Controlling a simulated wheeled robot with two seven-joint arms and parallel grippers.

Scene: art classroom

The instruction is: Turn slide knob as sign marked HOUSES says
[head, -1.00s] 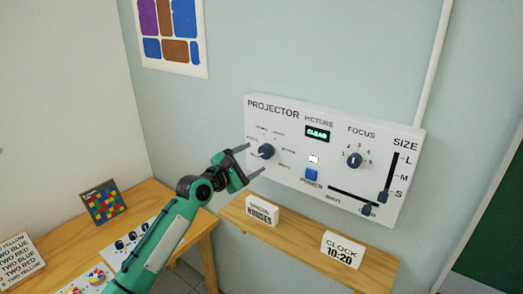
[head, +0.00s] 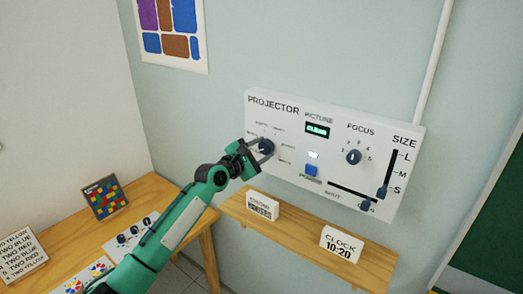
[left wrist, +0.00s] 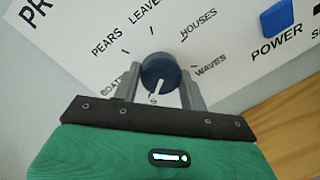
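The dark blue slide knob (left wrist: 160,72) sits on the white projector panel, ringed by the words BOATS, PEARS, LEAVES, HOUSES and WAVES. In the left wrist view its white line points down toward my gripper's palm, away from HOUSES. The knob (head: 266,148) is partly covered in the head view. My left gripper (left wrist: 162,82) has one finger on each side of the knob, close to it; firm contact cannot be made out. The sign (head: 262,206) stands on the shelf below; its lower word HOUSES reads poorly now. My right gripper is not in view.
The panel (head: 290,108) also holds a screen reading CLEAR, a focus knob (head: 354,157), a blue power button (head: 311,170) and sliders. A clock sign (head: 341,245) stands on the wooden shelf (head: 300,238). A table (head: 150,195) with cards is at left.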

